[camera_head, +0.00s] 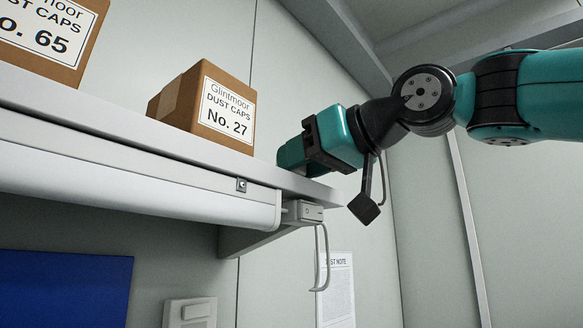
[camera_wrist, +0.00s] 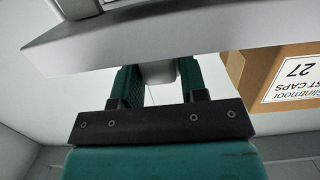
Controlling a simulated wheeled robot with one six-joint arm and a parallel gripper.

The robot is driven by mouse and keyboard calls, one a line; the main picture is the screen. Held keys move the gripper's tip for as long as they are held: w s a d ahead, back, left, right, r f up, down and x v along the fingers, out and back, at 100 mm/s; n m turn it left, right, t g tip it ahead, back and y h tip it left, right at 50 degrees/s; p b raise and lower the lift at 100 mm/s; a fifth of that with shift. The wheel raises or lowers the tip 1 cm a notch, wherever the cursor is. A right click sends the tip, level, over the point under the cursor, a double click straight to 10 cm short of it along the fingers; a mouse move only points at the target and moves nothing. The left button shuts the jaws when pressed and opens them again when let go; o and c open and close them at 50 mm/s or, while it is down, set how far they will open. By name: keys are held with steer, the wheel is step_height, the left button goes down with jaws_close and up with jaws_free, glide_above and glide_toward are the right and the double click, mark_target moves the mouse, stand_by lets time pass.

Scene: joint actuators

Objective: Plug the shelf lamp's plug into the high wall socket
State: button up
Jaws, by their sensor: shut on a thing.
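The shelf lamp (camera_head: 140,182) is a long white tube fixed under the shelf, with a grey end block and switch (camera_head: 306,212) at its right end. A thin pale cord (camera_head: 328,262) hangs from that end in a loop. My gripper (camera_head: 287,160) is beyond the shelf's right end, its fingertips partly hidden by the shelf edge. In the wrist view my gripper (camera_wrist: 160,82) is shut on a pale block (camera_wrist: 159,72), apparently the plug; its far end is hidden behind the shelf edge. I cannot make out the high wall socket in either view.
The grey shelf (camera_head: 90,100) carries the No. 27 box (camera_head: 172,100), close left of my gripper, and the No. 65 box (camera_head: 85,55). In the wrist view the shelf (camera_wrist: 215,38) crosses in front of the fingertips. A wall switch (camera_head: 190,312) and a note (camera_head: 336,290) are below.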

steer(key=shift+r+p, duration=0.3)
steer(key=shift+r, duration=0.2)
steer(key=shift+d, duration=0.1)
steer(key=f+v, duration=0.1)
steer(key=v, duration=0.9)
steer(key=shift+s+d+f+b, duration=0.3)
steer(key=shift+s+d+b, duration=0.05)
step_height(320, 180, down, 9)
steer(key=m+y+b, duration=0.1)
steer(key=m+b, duration=0.3)
steer(key=m, duration=0.1)
steer(key=shift+s+a+g+b, duration=0.25)
steer(key=shift+s+g+b, duration=0.05)
steer(key=shift+g+b, duration=0.1)
